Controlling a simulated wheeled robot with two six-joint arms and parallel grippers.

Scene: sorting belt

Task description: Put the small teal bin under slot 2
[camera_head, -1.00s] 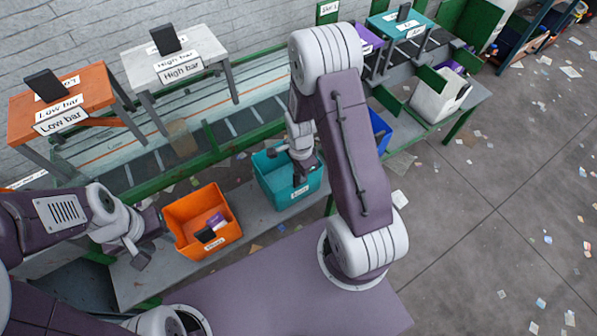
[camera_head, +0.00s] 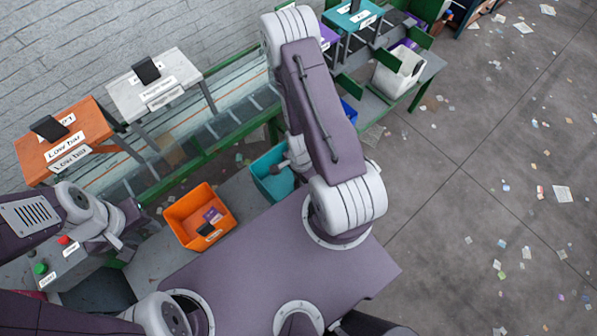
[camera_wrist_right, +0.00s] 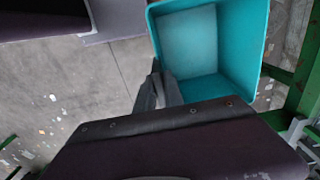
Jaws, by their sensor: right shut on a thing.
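The small teal bin (camera_head: 268,184) is beside the orange bin in the head view, partly hidden behind my right arm. In the right wrist view the open, empty inside of the teal bin (camera_wrist_right: 216,88) fills the upper middle. My right gripper (camera_wrist_right: 157,92) is shut on the bin's near left wall; in the head view my arm mostly covers it. I cannot tell whether the bin touches the grey shelf. My left gripper (camera_head: 118,250) is at the left of the orange bin, apart from it; its jaw gap is unclear. I cannot read a slot 2 label.
The orange bin (camera_head: 178,212) holds a purple and a dark item. The orange Low bar table (camera_head: 62,145) and white High bar table (camera_head: 150,88) stand along the belt (camera_head: 225,118). A blue bin (camera_head: 349,112) and a white bin (camera_head: 398,74) are farther along.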

